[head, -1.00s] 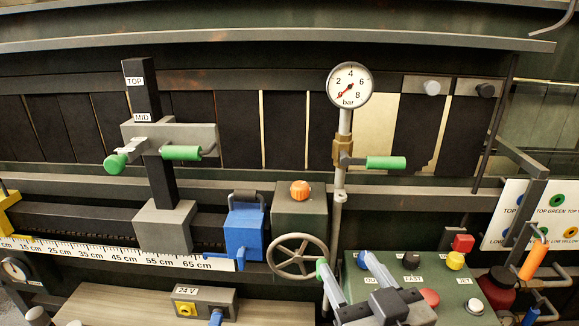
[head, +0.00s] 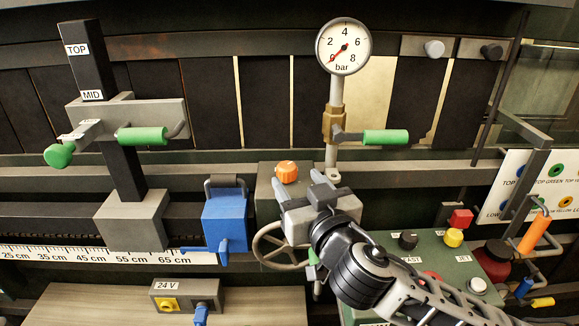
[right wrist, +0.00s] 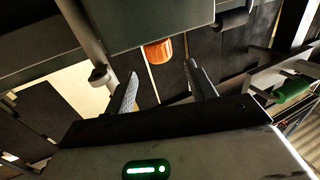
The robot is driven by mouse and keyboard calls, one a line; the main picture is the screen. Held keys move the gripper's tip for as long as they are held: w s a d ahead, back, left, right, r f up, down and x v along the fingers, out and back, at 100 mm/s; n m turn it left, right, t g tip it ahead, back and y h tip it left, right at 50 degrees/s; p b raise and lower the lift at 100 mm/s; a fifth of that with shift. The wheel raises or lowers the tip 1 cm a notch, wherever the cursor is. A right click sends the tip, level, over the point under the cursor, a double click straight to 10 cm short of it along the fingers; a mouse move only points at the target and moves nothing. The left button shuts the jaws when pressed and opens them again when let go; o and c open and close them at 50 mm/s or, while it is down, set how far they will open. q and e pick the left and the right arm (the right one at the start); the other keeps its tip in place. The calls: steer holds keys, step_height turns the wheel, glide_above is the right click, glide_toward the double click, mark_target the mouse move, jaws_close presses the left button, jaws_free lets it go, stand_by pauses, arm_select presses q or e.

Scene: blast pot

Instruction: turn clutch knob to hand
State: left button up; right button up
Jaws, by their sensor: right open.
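An orange ridged knob (head: 286,172) sits on top of a dark green-grey box (head: 266,186) above the handwheel. I take it for the clutch knob; no lettering on it can be read. In the right wrist view the orange knob (right wrist: 158,52) shows ahead, roughly between the fingers. My right gripper (head: 296,183) is open, its fingers just below and to the right of the knob in the head view. No contact with the knob shows. The right gripper (right wrist: 162,74) is empty in the wrist view. My left gripper is not in view.
A grey handwheel (head: 268,250) is partly hidden behind my right gripper. A blue clamp block (head: 225,218) stands left of the box. A pipe with a gauge (head: 343,46) and green-handled lever (head: 385,137) rises behind. A green button panel (head: 450,265) lies right.

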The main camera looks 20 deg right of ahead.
mark_target(291, 171)
steer(key=w, duration=0.5)
steer(key=shift+w+a, duration=0.1)
steer(key=shift+w, duration=0.05)
steer(key=c, duration=1)
